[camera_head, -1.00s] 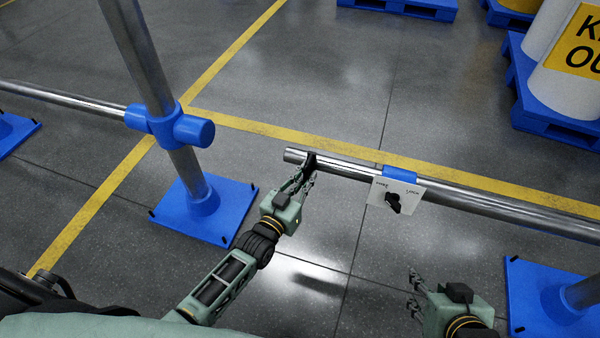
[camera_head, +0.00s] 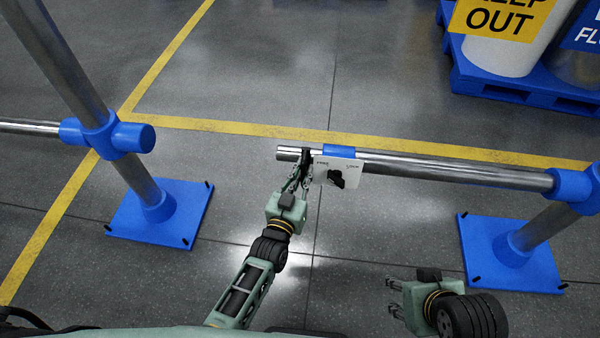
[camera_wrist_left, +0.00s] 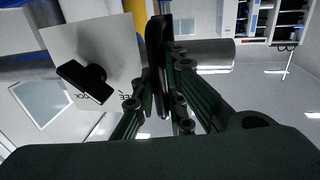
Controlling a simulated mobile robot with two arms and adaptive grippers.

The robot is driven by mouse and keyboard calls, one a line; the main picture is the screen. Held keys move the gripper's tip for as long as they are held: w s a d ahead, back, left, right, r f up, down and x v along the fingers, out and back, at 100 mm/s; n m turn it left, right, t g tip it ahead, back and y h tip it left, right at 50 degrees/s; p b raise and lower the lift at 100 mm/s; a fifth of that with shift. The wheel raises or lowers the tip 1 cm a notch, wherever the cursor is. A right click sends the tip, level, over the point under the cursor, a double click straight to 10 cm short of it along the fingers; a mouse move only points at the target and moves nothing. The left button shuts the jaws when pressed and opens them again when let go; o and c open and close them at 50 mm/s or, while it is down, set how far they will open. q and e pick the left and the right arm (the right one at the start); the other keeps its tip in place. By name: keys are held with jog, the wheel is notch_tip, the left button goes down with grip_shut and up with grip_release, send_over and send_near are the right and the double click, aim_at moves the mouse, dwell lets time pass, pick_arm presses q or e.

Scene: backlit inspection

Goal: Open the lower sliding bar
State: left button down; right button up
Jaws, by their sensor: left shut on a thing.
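The lower sliding bar (camera_head: 285,154) is a horizontal metal tube whose free left end stops well short of the left post. My left gripper (camera_head: 304,163) is shut on a black upright handle near that end. In the left wrist view the dark handle (camera_wrist_left: 158,65) stands between the fingers (camera_wrist_left: 160,95), with the bar (camera_wrist_left: 215,52) behind. A white plate (camera_head: 325,170) with a black knob (camera_head: 337,178) and small lettering hangs under a blue collar (camera_head: 339,151), just right of the gripper. My right gripper (camera_head: 393,297) is open and empty at lower right, apart from the bar.
The left post (camera_head: 135,180) has a blue clamp (camera_head: 132,138) and blue floor base (camera_head: 125,222). The right post stands on another blue base (camera_head: 475,250). A blue pallet (camera_head: 500,88) with white barrels is at the back right. The floor between the posts is clear.

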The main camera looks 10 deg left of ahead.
pick_arm(q)
jog(key=shift+w+r, duration=0.1)
jog(key=shift+r, duration=0.3)
jog(key=c, duration=1.8)
grip_release()
jog(key=shift+o, duration=0.2)
jog(key=shift+f, duration=0.15)
jog(key=shift+f, duration=0.1)
